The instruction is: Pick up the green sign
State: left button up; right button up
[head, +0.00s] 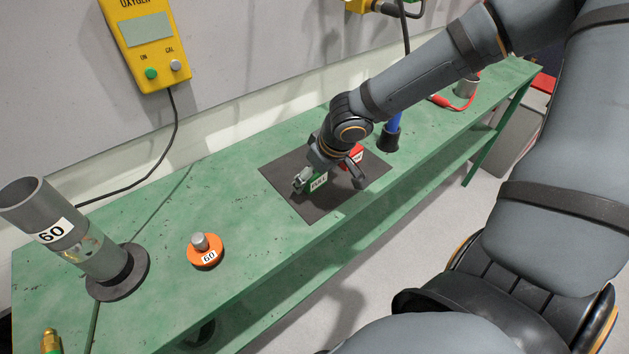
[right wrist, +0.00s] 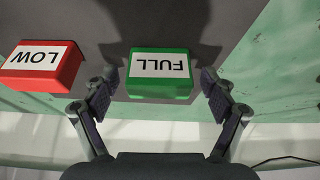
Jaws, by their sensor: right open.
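The green sign (right wrist: 160,88), a block with a white label reading FULL, lies on the dark mat in the right wrist view. It also shows in the head view (head: 318,183), partly hidden by my right gripper. My right gripper (right wrist: 160,92) is open, with one finger on each side of the green sign and a gap at both sides. In the head view my right gripper (head: 328,174) is low over the mat. My left gripper is not in view.
A red block labelled LOW (right wrist: 40,66) sits close beside the green sign on the dark mat (head: 310,211). A blue-handled thing (head: 389,135) stands behind the mat.

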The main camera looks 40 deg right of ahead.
jog(key=shift+s, duration=0.1)
jog(key=shift+c, duration=0.3)
jog(key=c, duration=1.2)
